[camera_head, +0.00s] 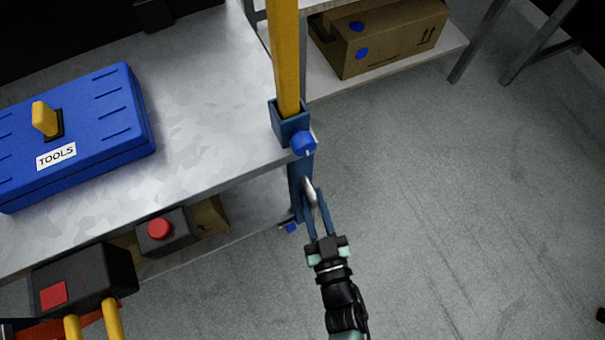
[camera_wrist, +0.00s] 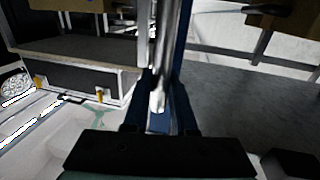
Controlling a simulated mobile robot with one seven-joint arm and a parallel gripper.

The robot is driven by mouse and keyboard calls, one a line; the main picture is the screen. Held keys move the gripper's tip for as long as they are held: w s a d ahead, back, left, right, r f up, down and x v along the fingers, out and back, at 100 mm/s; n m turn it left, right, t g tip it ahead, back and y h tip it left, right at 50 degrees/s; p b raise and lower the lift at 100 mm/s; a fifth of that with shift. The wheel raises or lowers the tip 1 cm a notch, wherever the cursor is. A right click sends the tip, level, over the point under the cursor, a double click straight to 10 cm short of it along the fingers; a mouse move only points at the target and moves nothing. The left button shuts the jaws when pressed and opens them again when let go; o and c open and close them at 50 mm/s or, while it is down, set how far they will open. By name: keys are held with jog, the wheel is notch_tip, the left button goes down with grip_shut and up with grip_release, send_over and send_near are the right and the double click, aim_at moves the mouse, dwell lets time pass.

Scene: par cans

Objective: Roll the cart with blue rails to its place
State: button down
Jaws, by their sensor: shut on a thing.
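My gripper (camera_head: 314,196) is shut on a short silver bar (camera_head: 309,188), with its long blue fingers on either side. The bar is right at a blue corner post (camera_head: 297,172) of a grey metal-topped structure (camera_head: 205,95). In the wrist view the silver bar (camera_wrist: 165,65) runs upright between my fingers (camera_wrist: 163,90). A yellow upright (camera_head: 286,55) rises from a blue socket (camera_head: 288,122) with a round blue knob (camera_head: 303,143). I cannot tell whether the structure is the whole cart with blue rails; wheels and far sides are hidden.
A blue toolbox (camera_head: 95,125) lies on the metal top. A black box with a red button (camera_head: 160,228) is below its edge. A cardboard box (camera_head: 390,40) sits on a low shelf (camera_head: 335,85) behind. Grey floor (camera_head: 450,200) lies open at right.

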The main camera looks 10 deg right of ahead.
jog(key=s+d+p, duration=0.1)
jog(key=s+d, duration=0.1)
jog(key=s, duration=0.5)
jog(key=shift+s+d, duration=0.25)
jog(key=shift+s, duration=0.15)
jog(key=shift+f, duration=0.1)
jog(key=c, duration=0.7)
grip_release()
jog(key=shift+c, duration=0.2)
jog(key=s+d+p, duration=0.1)
jog(key=s+p, duration=0.1)
jog(key=s, duration=1)
jog(key=shift+s+d, duration=0.25)
jog(key=shift+s, duration=0.15)
